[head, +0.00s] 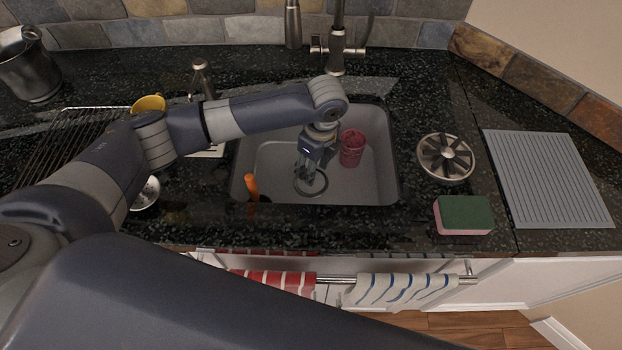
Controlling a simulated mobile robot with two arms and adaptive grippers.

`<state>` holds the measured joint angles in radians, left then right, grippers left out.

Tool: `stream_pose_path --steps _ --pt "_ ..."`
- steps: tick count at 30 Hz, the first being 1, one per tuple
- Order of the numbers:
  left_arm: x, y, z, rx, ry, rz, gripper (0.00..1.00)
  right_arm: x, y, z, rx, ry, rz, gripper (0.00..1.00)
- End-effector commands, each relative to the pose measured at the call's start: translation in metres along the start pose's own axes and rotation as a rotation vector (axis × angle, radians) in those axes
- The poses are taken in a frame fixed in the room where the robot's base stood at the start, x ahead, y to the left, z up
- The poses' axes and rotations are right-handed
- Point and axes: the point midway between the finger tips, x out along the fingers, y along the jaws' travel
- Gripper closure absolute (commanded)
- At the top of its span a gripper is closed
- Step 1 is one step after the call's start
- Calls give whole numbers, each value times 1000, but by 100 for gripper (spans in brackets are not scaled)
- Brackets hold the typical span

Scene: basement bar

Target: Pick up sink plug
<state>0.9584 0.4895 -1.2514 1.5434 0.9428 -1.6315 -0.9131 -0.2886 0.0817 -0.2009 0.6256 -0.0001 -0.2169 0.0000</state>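A round, dark-rimmed piece (323,187) lies at the bottom of the grey sink (375,185). It looks like the sink plug or the drain ring; I cannot tell which. My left arm reaches in from the left over the counter and bends down into the sink. My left gripper (307,172) points down at the round piece, right over it, and hides part of it. Whether the fingers touch it, or are open or shut, is too small to tell. My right gripper is not in view.
A red cup (352,148) stands in the sink close to the gripper's right. An orange-handled tool (251,185) leans at the sink's left front. A faucet (337,45) rises behind. A metal round rack (446,158), a sponge (464,215) and a ridged mat (548,178) lie right.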

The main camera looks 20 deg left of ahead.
Motion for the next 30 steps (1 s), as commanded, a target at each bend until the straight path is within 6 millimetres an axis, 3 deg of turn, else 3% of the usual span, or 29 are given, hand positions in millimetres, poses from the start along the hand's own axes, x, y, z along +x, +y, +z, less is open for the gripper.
stream_pose_path --steps 6,15,21,30 --pt "31 0 0 -2 0 2 60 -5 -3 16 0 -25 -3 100" --pt "36 0 -1 0 0 0 60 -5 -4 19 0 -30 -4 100" --pt "36 0 -1 0 0 0 100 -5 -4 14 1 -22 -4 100" --pt "36 0 -1 0 0 0 100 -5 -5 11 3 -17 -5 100"
